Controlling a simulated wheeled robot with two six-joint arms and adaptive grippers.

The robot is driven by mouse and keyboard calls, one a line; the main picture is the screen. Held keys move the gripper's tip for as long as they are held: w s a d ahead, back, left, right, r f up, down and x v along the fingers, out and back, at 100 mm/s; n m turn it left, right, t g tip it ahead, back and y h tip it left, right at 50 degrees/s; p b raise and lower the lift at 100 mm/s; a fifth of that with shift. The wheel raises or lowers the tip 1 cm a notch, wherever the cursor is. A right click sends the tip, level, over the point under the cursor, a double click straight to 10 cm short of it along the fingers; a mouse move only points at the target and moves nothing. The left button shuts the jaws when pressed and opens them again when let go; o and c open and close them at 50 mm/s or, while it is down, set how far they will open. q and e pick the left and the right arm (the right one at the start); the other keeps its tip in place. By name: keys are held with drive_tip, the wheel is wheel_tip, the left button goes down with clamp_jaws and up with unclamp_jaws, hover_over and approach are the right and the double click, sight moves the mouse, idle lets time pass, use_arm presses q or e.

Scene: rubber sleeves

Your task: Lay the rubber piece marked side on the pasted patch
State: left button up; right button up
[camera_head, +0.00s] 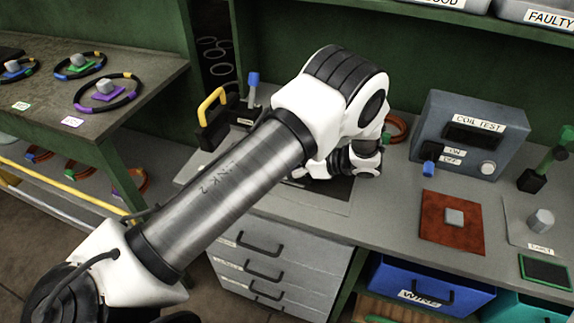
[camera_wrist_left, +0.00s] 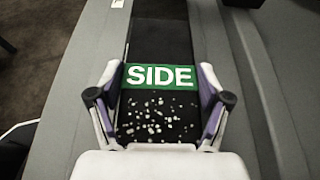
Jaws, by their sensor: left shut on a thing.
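In the left wrist view, my left gripper (camera_wrist_left: 158,85) is shut on the rubber piece (camera_wrist_left: 160,78), which has a green band reading SIDE in white. A dark surface with scattered white specks (camera_wrist_left: 155,118) shows between the fingers, below the band; I cannot tell whether it is part of the piece or the pasted patch. A black strip (camera_wrist_left: 161,40) runs beyond the band; whether they touch is unclear. My right gripper is not in view.
A grey COIL TEST box (camera_head: 468,135) stands right of my wrist. A rust-red square (camera_head: 452,235) with a grey block lies in front of it. A yellow-handled tool (camera_head: 213,115) stands left of my arm. A side table (camera_head: 60,115) holds several ringed pieces.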

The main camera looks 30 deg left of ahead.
use_arm(q)
drive_tip(key=shift+f, duration=0.1)
drive_tip(key=o, duration=1.3)
drive_tip(key=b+v, duration=0.2)
drive_tip(key=v, duration=0.8)
drive_tip(key=shift+w+d+r+p, duration=0.1)
drive_tip(key=shift+d+r+p, duration=0.55)
drive_tip(key=shift+p, duration=0.5)
drive_tip(key=shift+w+d, duration=0.1)
drive_tip(key=shift+d, duration=0.1)
